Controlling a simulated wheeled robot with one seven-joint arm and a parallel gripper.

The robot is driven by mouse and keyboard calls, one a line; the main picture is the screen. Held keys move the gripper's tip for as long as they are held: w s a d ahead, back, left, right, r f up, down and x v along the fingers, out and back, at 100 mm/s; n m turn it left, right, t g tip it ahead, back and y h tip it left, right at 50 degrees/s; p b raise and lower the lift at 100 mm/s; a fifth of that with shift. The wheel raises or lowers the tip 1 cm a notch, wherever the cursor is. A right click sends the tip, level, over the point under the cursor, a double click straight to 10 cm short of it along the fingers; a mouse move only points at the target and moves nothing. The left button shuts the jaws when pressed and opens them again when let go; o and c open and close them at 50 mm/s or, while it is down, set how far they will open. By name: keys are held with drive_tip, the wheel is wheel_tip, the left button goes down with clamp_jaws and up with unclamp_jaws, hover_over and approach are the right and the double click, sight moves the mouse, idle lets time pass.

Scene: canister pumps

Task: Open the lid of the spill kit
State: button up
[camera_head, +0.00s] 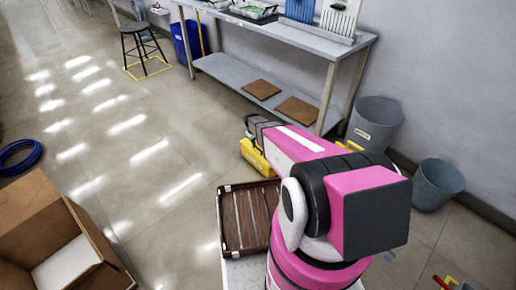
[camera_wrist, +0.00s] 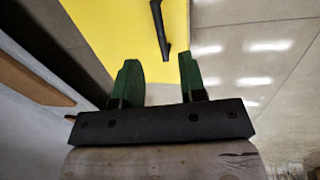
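The spill kit appears to be the yellow box (camera_head: 255,159) on the floor in front of the bench, partly hidden behind my pink arm in the head view. In the wrist view its yellow face (camera_wrist: 112,28) fills the upper middle, with a black bar-like handle (camera_wrist: 161,30) standing out from it. My gripper (camera_wrist: 161,76) has its two green fingers apart with nothing between them. The handle's end lies just beyond the gap between the fingertips, apart from both. I cannot tell the lid's edge from these views.
A metal bench (camera_head: 290,36) runs along the wall, with brown boards (camera_head: 298,112) on its lower shelf. Two grey bins (camera_head: 376,122) (camera_head: 437,184) stand at the right. An open cardboard box (camera_head: 40,222) is at lower left. The floor (camera_head: 130,130) at left is mostly clear.

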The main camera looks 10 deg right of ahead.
drive_tip(key=f, duration=0.2)
drive_tip(key=d+f, duration=0.1)
drive_tip(key=f, duration=0.4)
drive_tip(key=shift+w+d+f, duration=0.1)
drive_tip(key=shift+w+d, duration=0.05)
drive_tip(key=shift+w, duration=0.2)
drive_tip(key=shift+c, duration=0.3)
clamp_jaws()
